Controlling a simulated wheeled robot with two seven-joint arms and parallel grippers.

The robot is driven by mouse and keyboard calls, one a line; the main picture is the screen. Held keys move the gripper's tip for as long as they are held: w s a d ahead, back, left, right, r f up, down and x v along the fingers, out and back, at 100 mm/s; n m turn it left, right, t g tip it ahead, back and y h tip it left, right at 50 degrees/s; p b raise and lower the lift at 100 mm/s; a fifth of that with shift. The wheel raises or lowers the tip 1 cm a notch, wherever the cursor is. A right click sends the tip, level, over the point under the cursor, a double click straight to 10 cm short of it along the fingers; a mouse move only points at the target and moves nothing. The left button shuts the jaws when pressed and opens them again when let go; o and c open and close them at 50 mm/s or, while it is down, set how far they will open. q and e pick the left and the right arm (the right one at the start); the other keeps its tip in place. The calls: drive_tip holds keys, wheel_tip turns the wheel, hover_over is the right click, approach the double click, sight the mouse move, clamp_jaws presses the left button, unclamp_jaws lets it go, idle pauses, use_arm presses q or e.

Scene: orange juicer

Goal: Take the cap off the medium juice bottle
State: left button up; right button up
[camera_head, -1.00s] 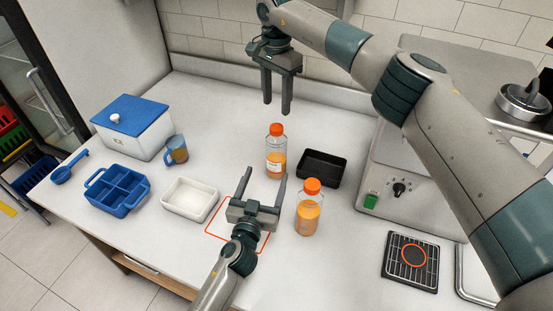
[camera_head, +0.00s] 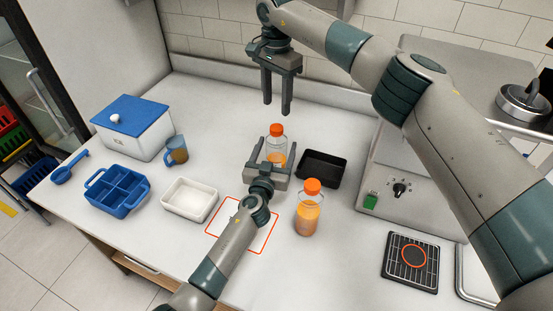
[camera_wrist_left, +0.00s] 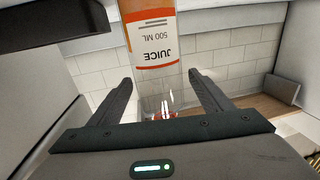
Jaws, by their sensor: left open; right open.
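A clear juice bottle with an orange cap (camera_head: 277,130) stands upright in the middle of the counter. My left gripper (camera_head: 275,146) is open, with a finger on either side of this bottle's body, below the cap. In the left wrist view the bottle (camera_wrist_left: 155,50) appears upside down, its label reading "JUICE 500 ML", with gaps to both fingers. The gripper hides the bottle's lower part in the head view. A second orange-capped bottle (camera_head: 308,212) stands nearer, to the right. My right gripper (camera_head: 277,107) is open and empty, pointing down above and behind the first bottle.
A black tray (camera_head: 323,181) lies right of the first bottle, and a white tray (camera_head: 190,213) to the left. A blue divided caddy (camera_head: 103,204), a mug (camera_head: 176,155) and a blue-lidded box (camera_head: 130,135) stand further left. The juicer machine (camera_head: 385,200) is at right.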

use_arm(q)
drive_tip(key=shift+x, duration=2.05)
